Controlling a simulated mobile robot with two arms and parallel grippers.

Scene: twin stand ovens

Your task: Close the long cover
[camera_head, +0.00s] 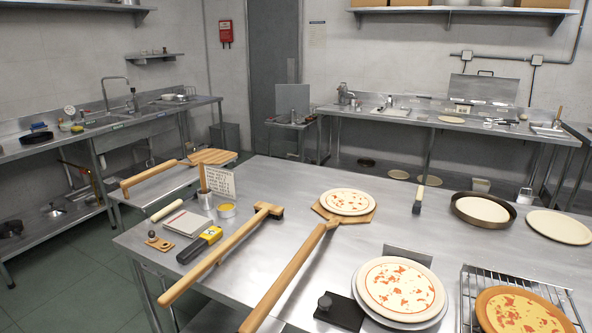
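A long metal cover (484,91) with a dark handle on its top edge stands raised at the back of the far steel counter, right of centre. Small items sit on the counter in front of it. A narrower upright metal panel (293,101) stands on a small stand near the grey door; I cannot tell if it is also a cover. Neither of my grippers is in view.
A steel table (290,205) fills the foreground, with pizzas, a wooden peel (290,276), a long brush (222,252) and a dark pan (482,209). A sink counter (110,127) runs along the left wall. Green floor (75,288) shows at lower left.

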